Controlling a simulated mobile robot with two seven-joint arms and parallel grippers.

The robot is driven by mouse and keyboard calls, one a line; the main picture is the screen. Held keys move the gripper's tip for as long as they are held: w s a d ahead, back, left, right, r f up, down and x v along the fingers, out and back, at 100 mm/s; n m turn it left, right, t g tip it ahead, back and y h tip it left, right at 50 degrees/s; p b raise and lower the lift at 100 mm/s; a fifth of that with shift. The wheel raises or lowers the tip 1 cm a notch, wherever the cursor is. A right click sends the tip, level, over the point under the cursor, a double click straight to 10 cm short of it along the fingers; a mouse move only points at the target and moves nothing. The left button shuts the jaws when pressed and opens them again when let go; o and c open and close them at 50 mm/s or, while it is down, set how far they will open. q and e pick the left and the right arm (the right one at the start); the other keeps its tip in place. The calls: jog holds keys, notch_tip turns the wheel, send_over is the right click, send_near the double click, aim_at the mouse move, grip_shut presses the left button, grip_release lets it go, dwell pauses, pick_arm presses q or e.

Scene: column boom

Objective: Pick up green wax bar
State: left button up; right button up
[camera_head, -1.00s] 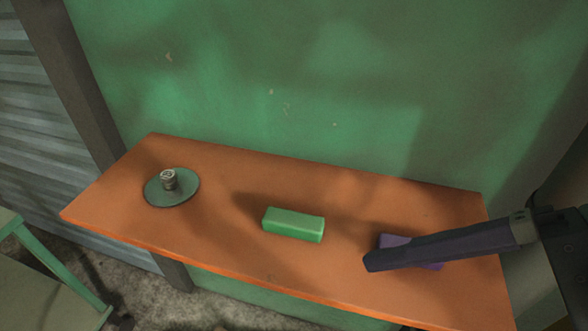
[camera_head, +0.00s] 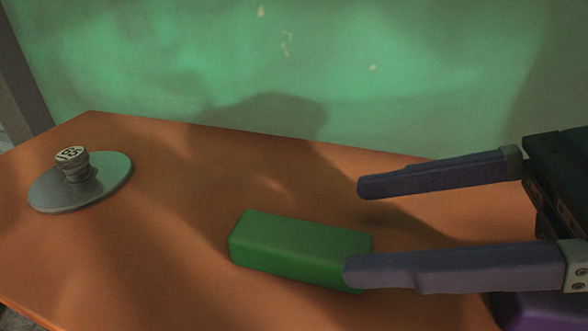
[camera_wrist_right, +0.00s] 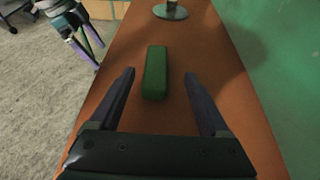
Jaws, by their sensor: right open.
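The green wax bar (camera_head: 290,246) lies flat on the orange table. My right gripper (camera_head: 355,230) is open and empty, coming in from the right. In the head view its near finger overlaps the bar's right end, and its far finger is behind and above it. In the right wrist view the bar (camera_wrist_right: 155,72) lies lengthwise ahead, between the lines of the two spread fingers (camera_wrist_right: 160,75). I cannot tell whether a finger touches it. My left gripper (camera_wrist_right: 92,46) shows only in the right wrist view, off the table's left side, fingers apart.
The orange table (camera_head: 190,190) has a round grey-green disc (camera_head: 105,185) with a metal knob (camera_head: 73,165) at its left. A purple block (camera_head: 540,312) is partly hidden below my right gripper. A green wall (camera_head: 200,60) stands behind the table. The surface between disc and bar is clear.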

aim_at(310, 237)
jog(key=x, duration=0.4)
jog(key=b+x, duration=0.1)
jog(key=x, duration=0.2)
jog(key=shift+s+f, duration=0.2)
jog(key=shift+s, duration=0.1)
jog(key=shift+d, duration=0.1)
jog(key=shift+c, duration=0.3)
grip_shut()
